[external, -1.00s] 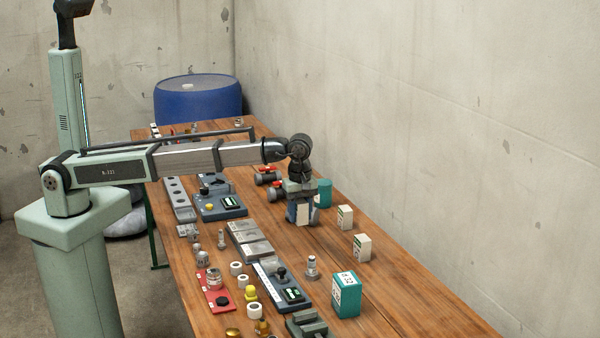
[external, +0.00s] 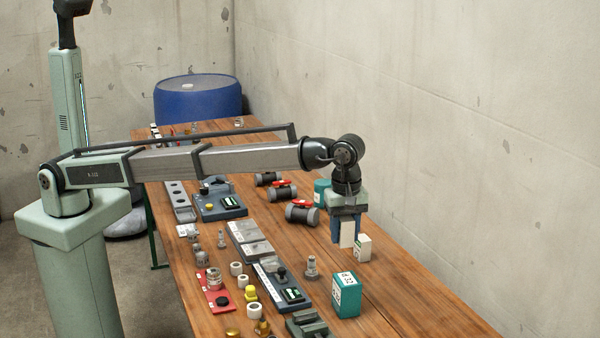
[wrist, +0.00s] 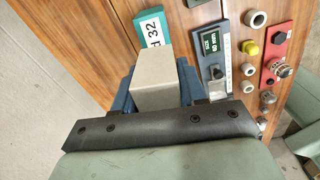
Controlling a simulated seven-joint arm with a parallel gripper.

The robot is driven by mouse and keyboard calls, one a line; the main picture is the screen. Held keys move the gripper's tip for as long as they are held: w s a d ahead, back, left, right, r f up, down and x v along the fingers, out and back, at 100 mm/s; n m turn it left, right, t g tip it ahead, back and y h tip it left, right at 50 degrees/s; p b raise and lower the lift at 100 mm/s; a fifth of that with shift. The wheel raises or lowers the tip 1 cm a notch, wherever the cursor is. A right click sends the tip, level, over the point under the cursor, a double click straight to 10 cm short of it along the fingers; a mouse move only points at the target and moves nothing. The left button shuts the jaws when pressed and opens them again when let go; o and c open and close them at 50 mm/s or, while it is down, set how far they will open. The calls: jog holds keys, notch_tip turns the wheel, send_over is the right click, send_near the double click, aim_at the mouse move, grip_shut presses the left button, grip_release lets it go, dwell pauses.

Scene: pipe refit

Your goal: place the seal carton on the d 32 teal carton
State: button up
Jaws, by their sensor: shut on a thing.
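My gripper (external: 346,238) is shut on a cream carton, the seal carton (external: 347,235), its label not readable here. In the wrist view the carton's plain beige face (wrist: 155,80) shows between the blue fingers. The d 32 teal carton (external: 346,300) stands upright on the bench, nearer the camera than my gripper and apart from the held carton. Its white label reading d 32 shows in the wrist view, beside its teal edge (wrist: 161,24), just beyond the held carton.
A second cream carton (external: 364,248) stands close beside the held one. A teal container (external: 321,190) stands behind. Red-handled valves (external: 301,213), a grey fitting (external: 311,268) and a panel with a green display (external: 291,294) lie to the left. The bench right of the teal carton is clear.

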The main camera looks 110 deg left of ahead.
aim_at(347, 278)
jog(key=shift+w+r+n, duration=0.2)
jog(key=shift+w+n, duration=0.1)
jog(key=shift+w, duration=0.5)
jog(key=shift+s+n, duration=0.2)
jog(key=shift+n, duration=0.3)
jog(key=shift+f, duration=5.05)
jog(key=shift+f, duration=0.1)
jog(key=o, duration=1.1)
jog(key=shift+c, duration=0.2)
notch_tip(347, 278, up, 12)
jog(key=shift+r, duration=0.1)
